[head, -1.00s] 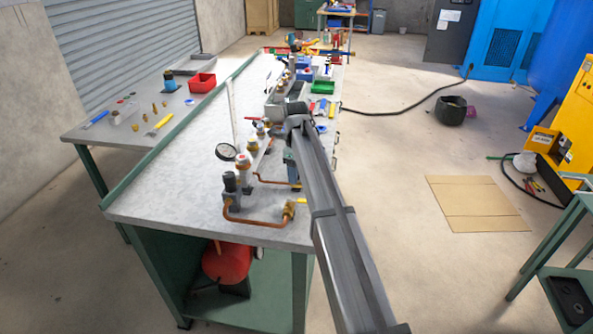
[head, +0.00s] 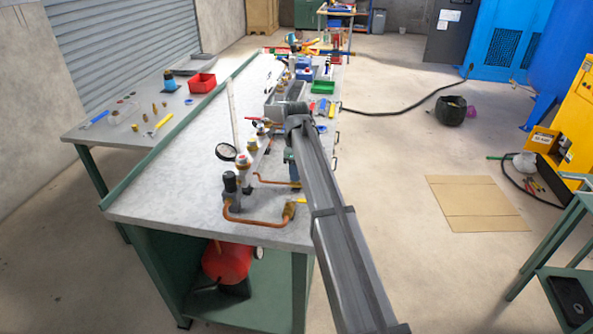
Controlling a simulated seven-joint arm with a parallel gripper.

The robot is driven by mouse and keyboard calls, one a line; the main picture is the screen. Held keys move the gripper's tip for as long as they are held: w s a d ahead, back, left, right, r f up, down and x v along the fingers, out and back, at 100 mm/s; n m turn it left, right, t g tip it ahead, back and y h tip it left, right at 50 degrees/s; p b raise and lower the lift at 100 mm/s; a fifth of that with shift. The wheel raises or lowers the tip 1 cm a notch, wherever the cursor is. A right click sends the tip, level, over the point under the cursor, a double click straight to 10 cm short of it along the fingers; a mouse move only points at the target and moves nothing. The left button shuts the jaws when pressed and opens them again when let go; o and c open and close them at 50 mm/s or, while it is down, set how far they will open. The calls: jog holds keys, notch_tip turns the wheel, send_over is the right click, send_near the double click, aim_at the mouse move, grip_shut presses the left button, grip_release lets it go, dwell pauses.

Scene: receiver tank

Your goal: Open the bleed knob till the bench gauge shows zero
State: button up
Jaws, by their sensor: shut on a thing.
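The bench gauge (head: 226,152) is a small round dial with a dark rim on the near part of the grey workbench (head: 170,187). Its needle and reading are too small to make out. My gripper (head: 277,112) is over the row of fittings, farther along the bench than the gauge. It is shut, with its fingertips mostly hidden by my own wrist. The bleed knob is not clearly visible; it appears hidden at my gripper.
A black-topped regulator (head: 230,182) and copper pipe (head: 255,221) stand near the bench's front end. Fittings with red handles line the bench near my gripper. A green tray (head: 323,88) lies beyond. A red tank (head: 228,261) sits on the shelf below. The bench's left side is clear.

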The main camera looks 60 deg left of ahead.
jog(key=n, duration=0.4)
jog(key=shift+n, duration=0.4)
jog(key=n, duration=0.3)
jog(key=shift+n, duration=0.3)
jog(key=n, duration=0.3)
jog(key=shift+n, duration=0.3)
jog(key=n, duration=0.4)
jog(key=shift+w+g, duration=0.1)
jog(key=shift+g, duration=0.2)
jog(key=n, duration=0.8)
jog(key=shift+a+n, duration=0.1)
jog(key=shift+n, duration=0.2)
jog(key=n, duration=0.4)
jog(key=shift+n, duration=2.4)
